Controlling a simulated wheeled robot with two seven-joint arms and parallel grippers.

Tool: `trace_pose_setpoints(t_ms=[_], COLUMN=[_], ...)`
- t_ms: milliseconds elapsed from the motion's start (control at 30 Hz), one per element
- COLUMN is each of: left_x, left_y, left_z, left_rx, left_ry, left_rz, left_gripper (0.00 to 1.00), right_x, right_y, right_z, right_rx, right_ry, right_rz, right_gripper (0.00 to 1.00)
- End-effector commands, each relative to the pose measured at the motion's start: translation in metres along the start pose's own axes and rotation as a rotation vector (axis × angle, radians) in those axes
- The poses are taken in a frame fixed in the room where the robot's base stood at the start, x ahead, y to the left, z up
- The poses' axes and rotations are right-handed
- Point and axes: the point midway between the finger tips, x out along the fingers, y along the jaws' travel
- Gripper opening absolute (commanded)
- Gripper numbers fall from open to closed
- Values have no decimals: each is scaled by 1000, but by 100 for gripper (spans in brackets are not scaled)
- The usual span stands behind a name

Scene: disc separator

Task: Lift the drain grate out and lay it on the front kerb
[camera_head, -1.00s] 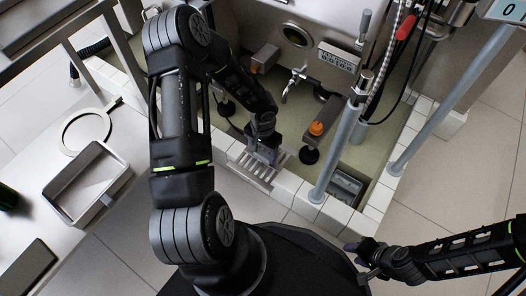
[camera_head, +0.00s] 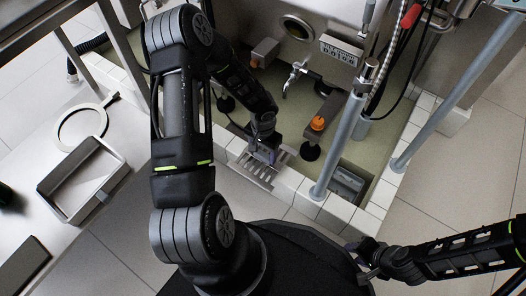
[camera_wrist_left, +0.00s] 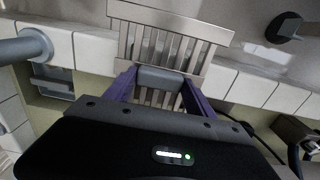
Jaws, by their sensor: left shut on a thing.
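The drain grate (camera_head: 252,171) is a slatted light-metal plate at the white-tiled front kerb (camera_head: 287,184). Its slats (camera_wrist_left: 165,44) show in the left wrist view, spanning the kerb's width. I cannot tell whether it rests on the tiles or hovers just above them. My left gripper (camera_head: 264,155) points down at the grate. In the left wrist view its purple fingers (camera_wrist_left: 160,85) are shut on the grate's grey grip block. A rectangular drain recess (camera_head: 347,182) shows inside the kerb to the right. My right gripper (camera_head: 362,260) is away at lower right, its jaw gap unclear.
A grey post (camera_head: 338,150) stands at the kerb right of the grate. An orange-knobbed fitting (camera_head: 318,124) and a tap (camera_head: 294,76) are behind. A side bench holds an open metal tray (camera_head: 82,178) and a ring (camera_head: 82,128). Kerb tiles between grate and post are bare.

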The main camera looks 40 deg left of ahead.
Motion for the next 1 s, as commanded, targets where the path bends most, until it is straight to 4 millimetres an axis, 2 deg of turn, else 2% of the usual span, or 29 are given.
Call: trace_pose_setpoints(t_ms=[867, 900, 1000], left_x=[7, 6, 6], left_y=[0, 0, 0], left_z=[-1, -1, -1], left_rx=[0, 0, 0], left_ry=[2, 2, 2], left_rz=[0, 0, 0], left_gripper=[0, 64, 72], right_x=[8, 8, 7], right_y=[3, 3, 2], right_z=[0, 0, 0], right_rx=[0, 0, 0], right_ry=[0, 0, 0], right_rz=[0, 0, 0], right_gripper=[36, 36, 36])
